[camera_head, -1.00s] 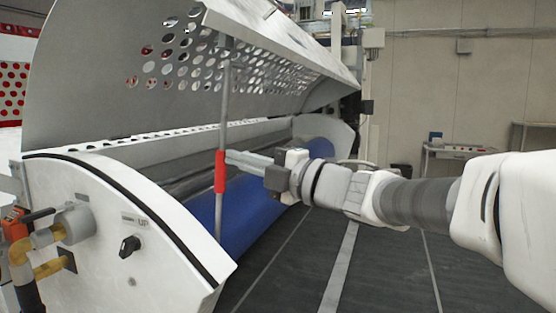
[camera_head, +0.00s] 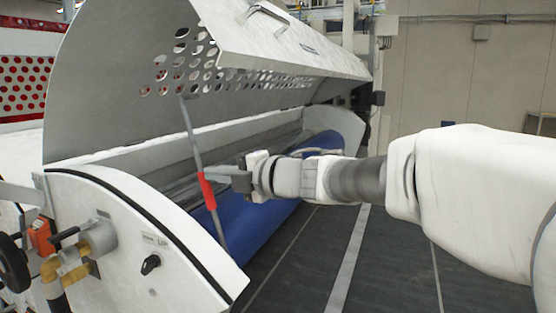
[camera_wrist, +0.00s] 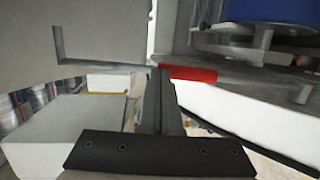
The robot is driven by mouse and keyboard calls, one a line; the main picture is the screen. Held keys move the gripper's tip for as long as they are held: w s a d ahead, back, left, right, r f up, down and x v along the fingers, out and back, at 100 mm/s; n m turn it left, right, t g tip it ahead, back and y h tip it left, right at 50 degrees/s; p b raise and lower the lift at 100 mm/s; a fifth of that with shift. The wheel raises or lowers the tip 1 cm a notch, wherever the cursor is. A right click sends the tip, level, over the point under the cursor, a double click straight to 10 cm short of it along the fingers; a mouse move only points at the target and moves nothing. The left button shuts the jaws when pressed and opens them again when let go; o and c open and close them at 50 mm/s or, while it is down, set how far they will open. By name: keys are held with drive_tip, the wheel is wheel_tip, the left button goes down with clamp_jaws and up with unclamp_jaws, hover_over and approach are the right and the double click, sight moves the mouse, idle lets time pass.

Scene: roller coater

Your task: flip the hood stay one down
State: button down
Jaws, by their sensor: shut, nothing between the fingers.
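The hood stay (camera_head: 193,146) is a thin grey rod with a red grip (camera_head: 207,190). In the head view it leans, its top toward the left under the raised perforated hood (camera_head: 160,100) and its foot near the white end panel. My gripper (camera_head: 222,172) is shut, with its fingertips at the right side of the red grip, seemingly touching it. Nothing shows between the fingers. In the wrist view the red grip (camera_wrist: 188,73) lies across the picture just beyond my fingertips (camera_wrist: 160,75). The rod's foot is partly hidden by the end panel's edge.
The white end panel (camera_head: 130,235) carries a black knob (camera_head: 150,264) and a valve handle. A blue roller (camera_head: 265,222) lies behind the stay. Dark floor (camera_head: 390,270) is open at the right.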

drive_tip(key=w+a+f+p, duration=0.1)
drive_tip(key=w+a+f, duration=0.1)
drive_tip(key=a, duration=0.4)
drive_tip(key=w+a+f+h+p, duration=0.1)
drive_tip(key=w+a+f+p, duration=0.1)
drive_tip(key=a, duration=0.4)
drive_tip(key=shift+f+g, duration=0.4)
drive_tip(key=shift+f, duration=0.35)
drive_tip(key=shift+w, duration=0.1)
wheel_tip(320, 180, up, 14)
drive_tip(key=s+p, duration=0.2)
drive_tip(key=p, duration=0.4)
drive_tip(key=shift+s+a+f, duration=0.15)
drive_tip(key=shift+s+a, duration=0.15)
drive_tip(key=shift+a, duration=0.15)
